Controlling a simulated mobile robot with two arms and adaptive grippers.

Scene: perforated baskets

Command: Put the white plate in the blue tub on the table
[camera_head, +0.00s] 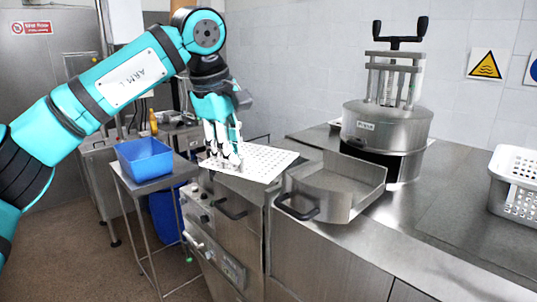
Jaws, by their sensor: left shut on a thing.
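The white plate (267,161) is a thin, flat, perforated sheet in the middle of the head view. My left gripper (228,160) reaches down from above and is shut on the plate's left part. The plate extends to the right of the fingers, roughly level, near the counter's left end. Whether it touches anything below is hard to tell. The blue tub (145,160) stands on a small metal table (150,185) to the left of the plate and gripper. The visible part of its inside looks empty. My right gripper is not in view.
A metal tray with a black handle (330,187) sits on the steel counter, right of the plate. Behind it stands a round metal press (385,130). A white perforated basket (515,183) is at the right edge. Another blue container (166,215) is below the small table.

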